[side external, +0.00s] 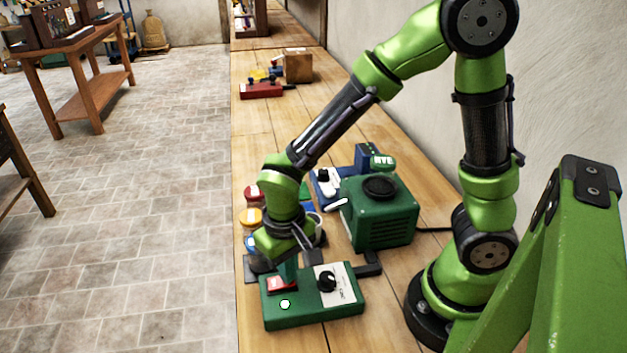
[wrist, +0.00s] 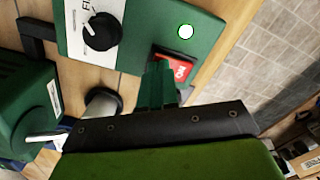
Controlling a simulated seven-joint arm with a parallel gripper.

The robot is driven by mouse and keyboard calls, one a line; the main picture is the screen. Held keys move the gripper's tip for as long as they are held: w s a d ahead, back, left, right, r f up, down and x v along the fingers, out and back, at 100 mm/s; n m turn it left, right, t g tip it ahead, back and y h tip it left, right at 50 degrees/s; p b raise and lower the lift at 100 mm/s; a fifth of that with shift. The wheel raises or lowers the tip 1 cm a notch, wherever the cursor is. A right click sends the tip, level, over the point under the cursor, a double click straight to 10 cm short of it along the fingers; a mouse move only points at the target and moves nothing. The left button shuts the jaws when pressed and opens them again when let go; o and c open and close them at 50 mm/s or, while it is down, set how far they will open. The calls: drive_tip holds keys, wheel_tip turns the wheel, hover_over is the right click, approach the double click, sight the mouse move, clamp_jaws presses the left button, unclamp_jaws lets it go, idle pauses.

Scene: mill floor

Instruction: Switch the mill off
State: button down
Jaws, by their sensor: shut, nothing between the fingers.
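The green mill (side external: 388,222) with a black round top stands on the bench. In front of it is a green control box (side external: 315,312), which also shows in the wrist view (wrist: 150,18). The box carries a red rocker switch (side external: 276,288), a lamp (side external: 285,304) glowing white with a green rim, and a black knob (side external: 326,281) on a white label. In the wrist view the red switch (wrist: 176,68) bears lettering that seems to read ON. My gripper (side external: 288,281) is shut and empty, pointing down at the switch. Its fingertips (wrist: 157,80) partly hide the switch; I cannot tell whether they touch it.
Red, yellow and blue round-topped items (side external: 251,217) stand left of the mill, behind my wrist. A blue device (side external: 364,158) with a green RYE label is behind the mill. A red item (side external: 261,90) and a brown box (side external: 298,66) lie farther back. The bench's left edge is close.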

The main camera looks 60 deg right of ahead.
drive_tip(key=shift+f, duration=0.2)
drive_tip(key=shift+r, duration=3.55)
drive_tip(key=shift+s+n, duration=0.25)
drive_tip(key=shift+n, duration=0.15)
drive_tip(key=s+d+r+m+t+y, duration=0.1)
drive_tip(key=s+d+r+t+y, duration=0.1)
drive_tip(key=s+d+r+t, duration=0.2)
drive_tip(key=d+r+t, duration=0.3)
drive_tip(key=d+r, duration=0.2)
drive_tip(key=r, duration=0.3)
drive_tip(key=shift+m, duration=0.4)
drive_tip(key=shift+r, duration=0.1)
